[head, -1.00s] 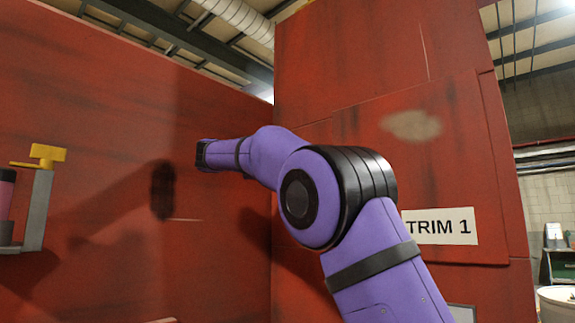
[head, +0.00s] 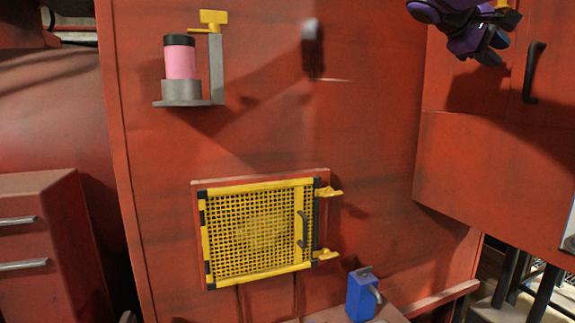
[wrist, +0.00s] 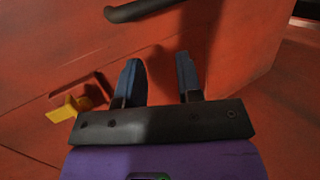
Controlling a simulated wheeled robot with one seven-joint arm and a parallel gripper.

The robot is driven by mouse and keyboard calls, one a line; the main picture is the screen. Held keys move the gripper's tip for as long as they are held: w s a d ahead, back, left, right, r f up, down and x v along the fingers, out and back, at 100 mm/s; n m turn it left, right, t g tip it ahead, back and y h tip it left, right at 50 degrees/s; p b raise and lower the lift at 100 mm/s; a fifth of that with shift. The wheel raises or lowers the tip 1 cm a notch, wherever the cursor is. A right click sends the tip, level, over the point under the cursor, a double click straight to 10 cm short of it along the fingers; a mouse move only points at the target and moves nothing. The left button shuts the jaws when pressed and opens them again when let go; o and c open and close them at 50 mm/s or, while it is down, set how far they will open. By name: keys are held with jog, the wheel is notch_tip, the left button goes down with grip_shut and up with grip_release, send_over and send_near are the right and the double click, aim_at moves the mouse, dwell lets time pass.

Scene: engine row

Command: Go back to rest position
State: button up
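My gripper (wrist: 159,80) shows in the wrist view with two dark blue fingers well apart and nothing between them. In the head view part of my purple arm and gripper (head: 488,45) is at the top right, in front of the red panel. The rest of my arm is outside that view. In the wrist view a black handle (wrist: 145,10) lies beyond the fingertips, and a yellow piece (wrist: 68,108) on a red mount is to the left. I see no contact with either.
A yellow mesh guard (head: 258,230) with a black handle and yellow latches is on the red wall. A pink cylinder (head: 180,62) stands in a grey bracket above left. A blue block (head: 361,294) is below. A black handle (head: 533,72) is at the right. A red cabinet (head: 45,250) stands left.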

jog(key=s+a+f+t+y, duration=0.1)
jog(key=s+a+f+y, duration=0.3)
jog(key=s+f, duration=0.5)
jog(key=s+a+f+m+t+y, duration=0.1)
jog(key=s+a+f+y, duration=0.3)
jog(key=s+f, duration=0.6)
jog(key=s+a+f+m+t+y, duration=0.1)
jog(key=s+a+f+y, duration=0.3)
jog(key=s+f, duration=0.6)
jog(key=shift+s+a, duration=0.15)
jog(key=shift+s, duration=0.05)
